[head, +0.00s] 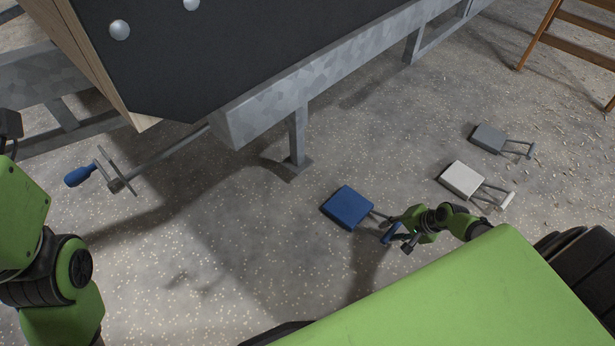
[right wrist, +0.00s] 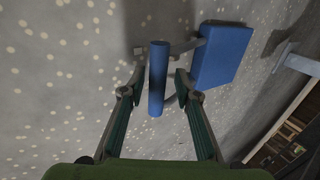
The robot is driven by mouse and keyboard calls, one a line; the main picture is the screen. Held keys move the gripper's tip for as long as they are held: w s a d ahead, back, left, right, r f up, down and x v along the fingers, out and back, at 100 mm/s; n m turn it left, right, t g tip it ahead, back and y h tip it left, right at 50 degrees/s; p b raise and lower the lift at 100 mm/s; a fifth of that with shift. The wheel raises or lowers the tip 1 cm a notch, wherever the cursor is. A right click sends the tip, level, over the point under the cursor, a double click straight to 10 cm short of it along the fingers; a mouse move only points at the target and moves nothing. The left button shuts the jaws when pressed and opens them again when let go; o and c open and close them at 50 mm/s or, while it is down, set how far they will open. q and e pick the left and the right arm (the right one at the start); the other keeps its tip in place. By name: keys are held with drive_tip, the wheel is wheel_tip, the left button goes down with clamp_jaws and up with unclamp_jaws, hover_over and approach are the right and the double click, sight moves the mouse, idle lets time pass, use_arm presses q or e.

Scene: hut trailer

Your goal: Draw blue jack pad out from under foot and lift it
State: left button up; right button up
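The blue jack pad (head: 348,207) is a flat block with a two-rod handle, out on the concrete beside the trailer's foot (head: 297,160) and apart from it. In the right wrist view the pad (right wrist: 222,55) is at upper right, and its blue grip bar (right wrist: 158,80) stands between my right gripper's fingers. My right gripper (right wrist: 158,85) is open around the bar, with a gap on each side. In the head view my right gripper (head: 399,238) is at the handle end. My left arm is at the left edge; only a dark end part shows there, its fingers unclear.
A white pad (head: 462,178) and a grey pad (head: 488,138) lie to the right. The trailer's metal frame (head: 330,75) runs overhead. A blue-handled crank (head: 80,176) sticks out at left. A wooden ladder (head: 570,40) stands at upper right.

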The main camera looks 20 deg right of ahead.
drive_tip(key=shift+s, duration=0.1)
drive_tip(key=v, duration=1.2)
